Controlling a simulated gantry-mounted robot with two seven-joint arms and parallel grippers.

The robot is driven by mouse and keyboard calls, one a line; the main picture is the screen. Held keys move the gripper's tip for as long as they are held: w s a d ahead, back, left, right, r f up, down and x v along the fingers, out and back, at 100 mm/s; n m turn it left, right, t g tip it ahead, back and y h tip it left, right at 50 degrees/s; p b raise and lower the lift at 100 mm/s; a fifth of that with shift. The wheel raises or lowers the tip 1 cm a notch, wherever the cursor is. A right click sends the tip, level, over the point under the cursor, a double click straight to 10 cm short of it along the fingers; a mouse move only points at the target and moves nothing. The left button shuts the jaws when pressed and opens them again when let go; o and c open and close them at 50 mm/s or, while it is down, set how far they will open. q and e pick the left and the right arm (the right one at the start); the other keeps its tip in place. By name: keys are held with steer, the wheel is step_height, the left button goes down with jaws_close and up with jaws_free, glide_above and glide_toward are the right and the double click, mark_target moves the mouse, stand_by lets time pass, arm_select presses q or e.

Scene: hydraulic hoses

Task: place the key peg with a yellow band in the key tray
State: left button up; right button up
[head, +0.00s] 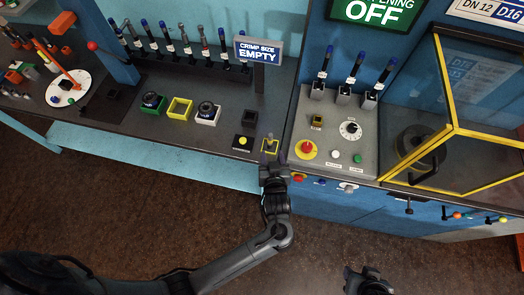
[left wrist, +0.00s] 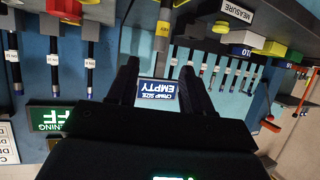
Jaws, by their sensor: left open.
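A yellow-edged piece (left wrist: 163,14) with a small label shows beyond the fingers there. My right gripper (head: 368,282) is low in the head view, partly cut off.
The crimp-size sign (head: 258,50) stands behind the tray. A red stop button (head: 306,149) and dial (head: 350,130) are on the panel. Hoses stand in rows behind. A yellow-framed enclosure (head: 445,110) is at the right. The floor (head: 130,205) in front is clear.

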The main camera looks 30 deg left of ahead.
arm_select(q)
steer(key=s+a+r+m+g+h, duration=0.2)
steer(key=s+a+m+g+h, duration=0.1)
steer(key=s, duration=0.8)
steer(key=s+a+r+m+g+h, duration=0.2)
steer(key=s+a+m+g+h, duration=0.1)
steer(key=s, duration=0.8)
steer(key=a+m+g, duration=0.1)
steer(key=a+g, duration=0.1)
steer(key=shift+s+a+r+m, duration=0.15)
steer(key=shift+s+a+m, duration=0.15)
steer(key=shift+s, duration=0.1)
steer(key=shift+r, duration=0.1)
step_height(320, 180, up, 15)
steer(key=p, duration=1.5)
steer(key=shift+f, duration=0.2)
